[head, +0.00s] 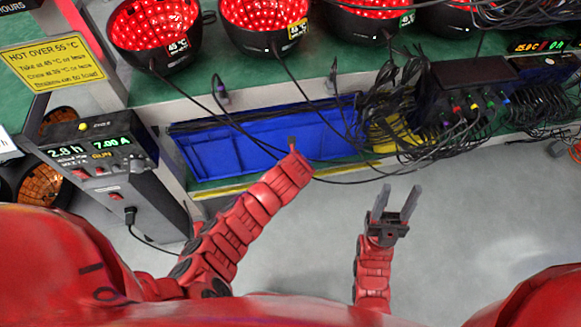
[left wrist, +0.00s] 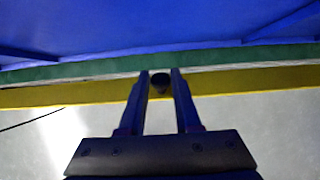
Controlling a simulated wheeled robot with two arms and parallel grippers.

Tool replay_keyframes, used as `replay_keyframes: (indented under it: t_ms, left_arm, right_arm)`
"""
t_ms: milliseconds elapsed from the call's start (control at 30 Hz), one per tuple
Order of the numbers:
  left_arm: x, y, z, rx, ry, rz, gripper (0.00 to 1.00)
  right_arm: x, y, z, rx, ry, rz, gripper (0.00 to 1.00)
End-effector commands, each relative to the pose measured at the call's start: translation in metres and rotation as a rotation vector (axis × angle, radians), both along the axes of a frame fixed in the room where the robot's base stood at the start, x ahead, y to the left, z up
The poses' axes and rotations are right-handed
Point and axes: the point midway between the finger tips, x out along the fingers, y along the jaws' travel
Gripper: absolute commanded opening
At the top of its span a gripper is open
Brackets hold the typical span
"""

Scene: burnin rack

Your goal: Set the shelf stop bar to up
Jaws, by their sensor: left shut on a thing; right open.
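The yellow stop bar (head: 233,188) runs along the front edge of the lower shelf, in front of the blue bin (head: 225,153). In the left wrist view the yellow bar (left wrist: 60,95) crosses the picture, just below the green shelf edge. A dark round knob (left wrist: 161,80) shows at the bar between my left fingertips. My left gripper (left wrist: 161,76) is shut on this knob. In the head view my left gripper (head: 292,143) is mostly hidden by its own arm. My right gripper (head: 396,192) is open and empty over the grey floor.
Black cables hang over the bin and around a black hub box (head: 472,85) on the right. Red-lit lamps (head: 155,25) line the upper shelf. A control box (head: 100,155) stands at left. The floor (head: 480,210) at right is clear.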

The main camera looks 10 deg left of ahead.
Motion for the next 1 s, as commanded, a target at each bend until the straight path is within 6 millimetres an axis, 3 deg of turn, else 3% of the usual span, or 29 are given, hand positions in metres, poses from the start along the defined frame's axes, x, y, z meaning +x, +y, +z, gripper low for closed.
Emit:
replay_keyframes:
  t_ms: [467, 500, 633, 667, 1000]
  left_arm:
    - [0.0050, 0.0019, 0.0010, -0.021, 0.057, -0.001, 0.00]
    - [0.0050, 0.0019, 0.0010, -0.021, 0.057, -0.001, 0.35]
    - [0.0047, 0.0017, 0.0008, -0.021, 0.058, -0.001, 0.58]
    - [0.0046, 0.0016, 0.0007, -0.021, 0.058, -0.001, 0.62]
    - [0.0038, 0.0011, 0.0024, -0.022, 0.059, -0.001, 0.62]
  right_arm:
    - [0.0000, 0.0001, 0.0053, 0.000, 0.000, 0.000, 0.50]
    - [0.0000, 0.0000, 0.0053, 0.000, 0.000, 0.000, 0.50]
    - [0.0001, 0.0001, 0.0053, 0.000, 0.000, 0.000, 0.50]
    - [0.0000, 0.0001, 0.0053, 0.000, 0.000, 0.000, 0.50]
    - [0.0001, 0.0000, 0.0058, 0.000, 0.000, 0.000, 0.50]
